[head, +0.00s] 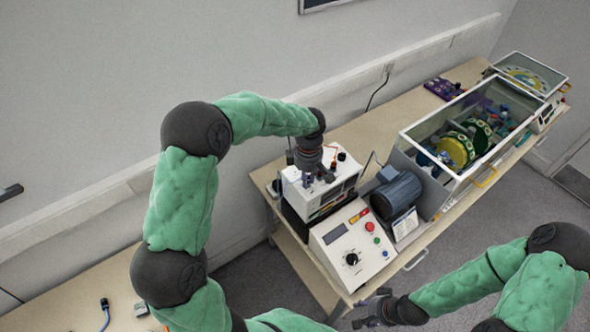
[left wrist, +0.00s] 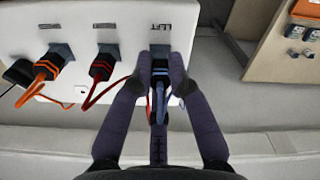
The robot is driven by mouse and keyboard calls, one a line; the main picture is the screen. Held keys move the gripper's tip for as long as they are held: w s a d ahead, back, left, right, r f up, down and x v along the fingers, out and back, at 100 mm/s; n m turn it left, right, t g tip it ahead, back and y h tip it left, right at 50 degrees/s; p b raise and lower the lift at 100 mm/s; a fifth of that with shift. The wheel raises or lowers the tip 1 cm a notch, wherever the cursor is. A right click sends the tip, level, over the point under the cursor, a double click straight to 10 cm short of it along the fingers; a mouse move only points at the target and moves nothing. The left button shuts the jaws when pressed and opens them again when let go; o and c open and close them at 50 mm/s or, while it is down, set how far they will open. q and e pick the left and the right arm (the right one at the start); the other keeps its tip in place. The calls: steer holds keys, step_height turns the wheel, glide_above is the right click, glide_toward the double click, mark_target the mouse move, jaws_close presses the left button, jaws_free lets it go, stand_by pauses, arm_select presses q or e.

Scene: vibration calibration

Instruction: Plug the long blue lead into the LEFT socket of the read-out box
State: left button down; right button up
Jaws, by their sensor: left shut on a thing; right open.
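The read-out box (head: 345,181) is a white box on the bench; its white face (left wrist: 125,20) fills the top of the left wrist view. The LEFT socket (left wrist: 161,49) is under its label. My left gripper (head: 318,172) is over the box, its fingertips (left wrist: 160,70) shut on the blue plug (left wrist: 158,86) of the blue lead. The plug lines up with the LEFT socket and is close to it; the fingers hide whether it is seated. My right gripper (head: 372,309) is open and empty, in front of the bench.
A control box (head: 352,246) and grey motor (head: 396,192) stand beside the read-out box. A blue cable end (head: 105,304) lies on the left table.

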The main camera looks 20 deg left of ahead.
arm_select(q)
steer(key=shift+f+b, duration=0.5)
steer(key=shift+b, duration=0.35)
stand_by(1.7)
steer(key=shift+m+p, duration=0.3)
steer(key=shift+m, duration=1.8)
steer(key=shift+r+m, duration=0.1)
steer(key=shift+m, duration=0.7)
steer(key=shift+m+p, duration=0.3)
steer(key=shift+m, duration=0.9)
steer(key=shift+m+p, duration=0.4)
steer(key=shift+m, duration=1.6)
